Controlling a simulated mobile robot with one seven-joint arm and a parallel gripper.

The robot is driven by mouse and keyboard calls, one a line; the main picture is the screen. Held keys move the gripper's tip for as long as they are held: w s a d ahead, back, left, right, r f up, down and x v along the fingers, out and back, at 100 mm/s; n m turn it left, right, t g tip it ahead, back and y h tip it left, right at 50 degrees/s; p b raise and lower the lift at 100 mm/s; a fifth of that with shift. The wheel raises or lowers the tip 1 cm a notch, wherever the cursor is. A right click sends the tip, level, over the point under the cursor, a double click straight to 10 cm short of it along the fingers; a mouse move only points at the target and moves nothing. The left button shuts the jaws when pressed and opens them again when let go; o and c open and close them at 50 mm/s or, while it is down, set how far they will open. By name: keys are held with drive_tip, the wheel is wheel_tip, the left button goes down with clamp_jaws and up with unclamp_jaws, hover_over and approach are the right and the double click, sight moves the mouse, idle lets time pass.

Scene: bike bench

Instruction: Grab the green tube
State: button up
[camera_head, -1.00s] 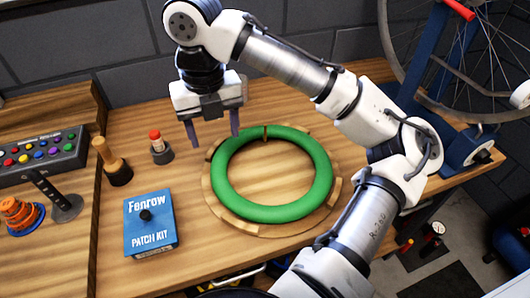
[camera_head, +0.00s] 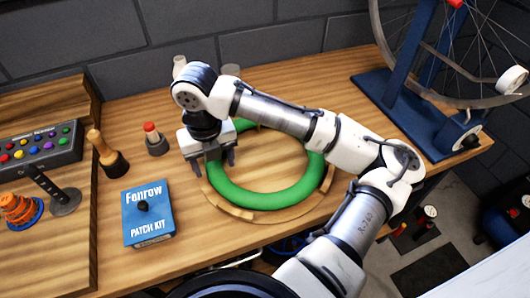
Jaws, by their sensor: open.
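The green tube (camera_head: 268,197) is a thick ring lying flat on a round wooden board (camera_head: 243,214) on the bench. My arm crosses in front of its far right part. My gripper (camera_head: 213,170) is open, fingers pointing down, at the left side of the tube. One finger is near the tube's left edge and the other lies to the left of it. I cannot tell whether the fingers touch the tube or stand above it.
A blue patch kit box (camera_head: 149,212) stands front left of the board. A red-topped item (camera_head: 155,140) and a wooden-handled tool (camera_head: 106,153) stand behind it. A button panel (camera_head: 38,147) is at far left. A wheel stand (camera_head: 425,115) is at back right.

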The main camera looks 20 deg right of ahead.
drive_tip(key=shift+f, duration=0.45)
drive_tip(key=shift+c, duration=0.3)
drive_tip(key=c, duration=1.1)
drive_tip(key=shift+o, duration=0.2)
drive_tip(key=shift+r, duration=0.15)
